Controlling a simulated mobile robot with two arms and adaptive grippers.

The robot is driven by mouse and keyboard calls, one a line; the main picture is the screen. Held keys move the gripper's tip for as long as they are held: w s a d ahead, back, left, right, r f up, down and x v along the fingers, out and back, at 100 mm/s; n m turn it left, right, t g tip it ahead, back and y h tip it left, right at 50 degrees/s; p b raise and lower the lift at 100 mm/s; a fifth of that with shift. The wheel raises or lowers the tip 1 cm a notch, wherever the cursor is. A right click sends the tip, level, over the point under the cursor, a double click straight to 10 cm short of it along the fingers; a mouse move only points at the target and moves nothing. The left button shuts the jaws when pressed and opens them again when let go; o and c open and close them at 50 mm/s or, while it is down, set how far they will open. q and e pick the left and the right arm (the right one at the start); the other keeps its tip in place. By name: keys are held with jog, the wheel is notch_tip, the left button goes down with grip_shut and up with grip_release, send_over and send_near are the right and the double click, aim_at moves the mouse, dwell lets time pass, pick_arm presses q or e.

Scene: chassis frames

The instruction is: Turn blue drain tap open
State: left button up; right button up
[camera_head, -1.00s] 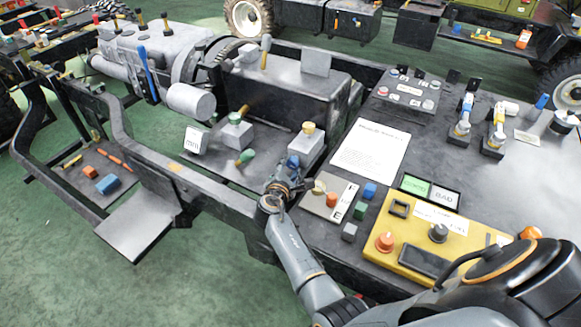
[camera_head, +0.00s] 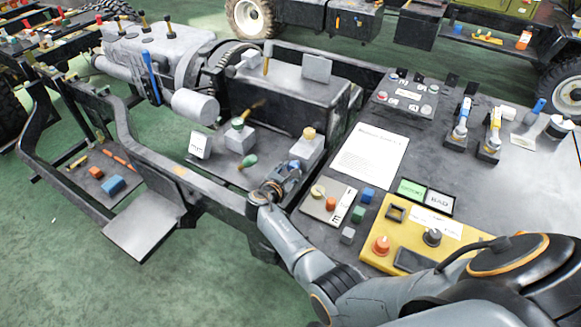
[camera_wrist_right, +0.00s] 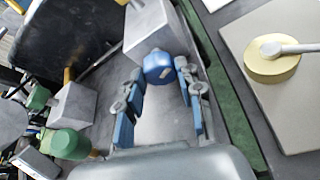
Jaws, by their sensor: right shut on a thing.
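The blue drain tap (camera_wrist_right: 158,66) shows in the right wrist view as a rounded blue knob on the side of a grey block (camera_wrist_right: 158,30). My right gripper (camera_wrist_right: 158,85) has its two blue-padded fingers on either side of the tap, shut on it. In the head view the right gripper (camera_head: 287,178) is at the front of the grey block with a yellow top knob (camera_head: 307,150). The fingers largely hide the tap there. My left gripper is not in view.
A green tap (camera_head: 246,163) on another grey block (camera_head: 240,140) is just left of my gripper. A panel with yellow and orange knobs (camera_head: 345,203) and a yellow control box (camera_head: 388,262) lie to the right. The dark frame rail (camera_head: 215,190) runs close below.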

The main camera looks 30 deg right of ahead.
jog(key=shift+w+r+n+g+h+p, duration=0.2)
jog(key=shift+n+g+h+p, duration=0.15)
jog(key=shift+n+g, duration=0.45)
jog(key=shift+w+f+n, duration=0.1)
jog(key=shift+f+n, duration=0.05)
jog(key=shift+n, duration=0.65)
jog(key=shift+n+g+h+b, duration=0.45)
jog(key=shift+n+g+b, duration=0.05)
jog(key=shift+n+b, duration=0.15)
jog(key=shift+w+a+f+n+g+h+b, duration=0.15)
jog(key=shift+n+g+h+b, duration=0.3)
jog(key=shift+n+b, duration=0.5)
jog(key=shift+n+g+h+b, duration=0.6)
jog(key=shift+n+b, duration=0.6)
jog(key=shift+b, duration=0.65)
jog(key=o, duration=0.9)
